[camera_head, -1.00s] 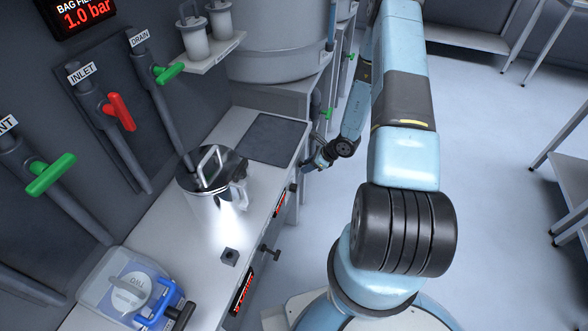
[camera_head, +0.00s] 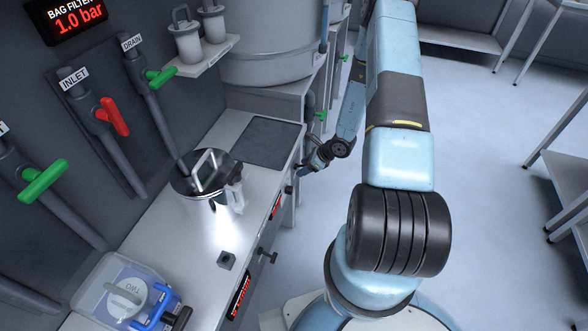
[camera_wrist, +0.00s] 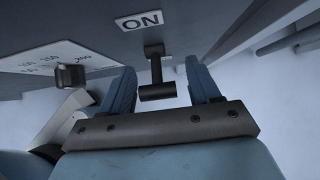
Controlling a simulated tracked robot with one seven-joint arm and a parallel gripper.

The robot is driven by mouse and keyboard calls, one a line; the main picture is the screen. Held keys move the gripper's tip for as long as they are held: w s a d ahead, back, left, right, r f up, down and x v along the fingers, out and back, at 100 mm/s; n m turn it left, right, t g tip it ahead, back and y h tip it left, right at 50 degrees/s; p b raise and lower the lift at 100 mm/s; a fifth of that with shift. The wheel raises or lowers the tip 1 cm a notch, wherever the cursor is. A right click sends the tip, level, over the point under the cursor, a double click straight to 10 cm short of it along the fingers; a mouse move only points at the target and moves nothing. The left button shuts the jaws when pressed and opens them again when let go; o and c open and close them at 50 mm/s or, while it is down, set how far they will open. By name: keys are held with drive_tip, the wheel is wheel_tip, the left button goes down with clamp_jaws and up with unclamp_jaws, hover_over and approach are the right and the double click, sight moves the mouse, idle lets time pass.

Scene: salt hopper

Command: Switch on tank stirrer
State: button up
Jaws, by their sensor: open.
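In the wrist view, a black T-shaped switch handle (camera_wrist: 156,78) sticks out of a grey panel below a white "ON" label (camera_wrist: 140,20). My gripper (camera_wrist: 165,82) is open, its two blue fingers on either side of the handle. The handle lies between the fingers, with a gap visible on each side. In the head view, my gripper (camera_head: 310,165) is at the right edge of the counter, small and partly hidden there. The large grey tank (camera_head: 265,45) stands at the back.
A black knob (camera_wrist: 70,76) with a numbered dial plate is left of the handle. The counter (camera_head: 215,235) holds a steel pot (camera_head: 212,185), and a clear box (camera_head: 100,285). Green and red valve handles line the wall. Open floor lies right of my arm.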

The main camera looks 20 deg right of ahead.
drive_tip(key=v, duration=1.3)
drive_tip(key=shift+r, duration=0.2)
drive_tip(key=shift+d, duration=0.1)
drive_tip(key=s+a+r+n+g, duration=0.1)
drive_tip(key=a+r+n, duration=0.3)
drive_tip(key=r, duration=0.6)
drive_tip(key=s+a+r+n, duration=0.1)
drive_tip(key=a+r+n, duration=0.3)
drive_tip(key=r, duration=0.6)
drive_tip(key=s+a+r+n+g, duration=0.1)
drive_tip(key=a+r+n, duration=0.3)
drive_tip(key=r, duration=0.5)
drive_tip(key=s+r+n+t+h, duration=0.3)
drive_tip(key=s+r+n+h, duration=0.3)
drive_tip(key=s+r+n, duration=0.7)
drive_tip(key=s+r, duration=0.6)
drive_tip(key=s, duration=0.2)
drive_tip(key=shift+a+r, duration=0.25)
drive_tip(key=shift+r, duration=0.05)
